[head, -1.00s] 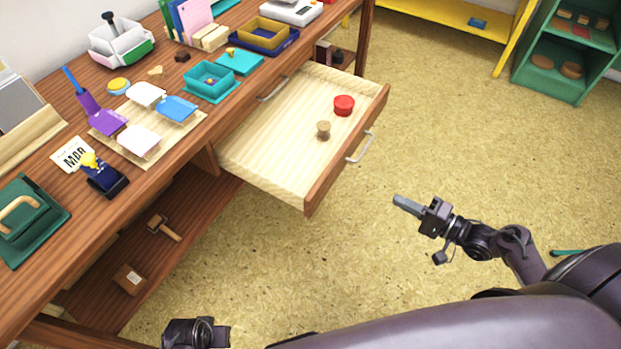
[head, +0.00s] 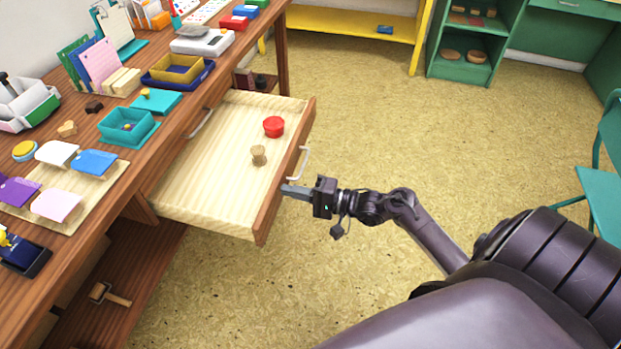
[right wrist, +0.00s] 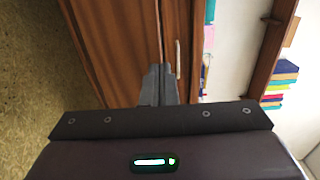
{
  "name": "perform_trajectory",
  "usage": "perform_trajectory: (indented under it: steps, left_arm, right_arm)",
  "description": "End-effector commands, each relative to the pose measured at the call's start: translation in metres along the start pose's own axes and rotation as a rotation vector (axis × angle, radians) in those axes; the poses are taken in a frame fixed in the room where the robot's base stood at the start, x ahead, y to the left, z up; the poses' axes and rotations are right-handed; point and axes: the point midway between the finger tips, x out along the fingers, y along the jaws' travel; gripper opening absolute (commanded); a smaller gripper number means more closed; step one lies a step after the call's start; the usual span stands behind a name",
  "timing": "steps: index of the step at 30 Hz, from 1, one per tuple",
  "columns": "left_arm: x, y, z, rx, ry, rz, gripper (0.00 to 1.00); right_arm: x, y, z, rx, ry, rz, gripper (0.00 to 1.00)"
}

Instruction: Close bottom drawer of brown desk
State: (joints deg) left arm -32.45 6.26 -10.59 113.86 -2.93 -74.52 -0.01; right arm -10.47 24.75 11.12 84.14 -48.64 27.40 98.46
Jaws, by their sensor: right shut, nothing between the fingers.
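The brown desk (head: 150,170) runs along the left of the head view. Its bottom drawer (head: 215,165) is pulled out, with a pale wood inside and a brown front carrying a silver handle (head: 303,163). A red round item (head: 273,126) and a small wooden stamp (head: 259,155) sit in the drawer. My right gripper (head: 290,191) is shut and empty, its tips at the drawer front just below the handle; I cannot tell whether they touch. In the right wrist view the fingers (right wrist: 158,85) point at the brown front, left of the handle (right wrist: 178,60). My left gripper is not in view.
The desk top holds trays, stamps and cards, among them a teal box (head: 128,127). A wooden hand tool (head: 108,295) lies on the lower shelf. A yellow shelf (head: 350,22) and green shelf unit (head: 468,45) stand behind. A teal chair (head: 600,190) is at right. The floor between is clear.

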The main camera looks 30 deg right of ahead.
Motion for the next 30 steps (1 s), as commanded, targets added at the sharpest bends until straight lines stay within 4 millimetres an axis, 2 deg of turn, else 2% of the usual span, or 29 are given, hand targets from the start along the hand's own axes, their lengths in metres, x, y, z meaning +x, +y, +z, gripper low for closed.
perform_trajectory:
  steps: [4, 16, 20, 26, 30]
  left_arm:
    - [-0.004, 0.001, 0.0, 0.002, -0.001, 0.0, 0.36]
    - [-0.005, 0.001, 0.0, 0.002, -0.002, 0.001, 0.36]
    - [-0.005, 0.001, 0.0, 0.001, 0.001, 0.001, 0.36]
    - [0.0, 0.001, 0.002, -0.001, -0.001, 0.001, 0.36]
    - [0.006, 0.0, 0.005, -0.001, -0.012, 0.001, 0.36]
  right_arm:
    - [0.007, 0.0, 0.0, 0.0, 0.002, 0.001, 0.0]
    - [0.009, 0.0, 0.0, 0.0, 0.001, 0.001, 0.0]
    - [0.017, -0.001, 0.0, 0.0, 0.001, -0.001, 0.0]
    - [0.048, -0.002, 0.0, 0.002, 0.0, -0.004, 0.0]
    - [0.083, -0.002, -0.001, 0.001, 0.0, -0.005, 0.0]
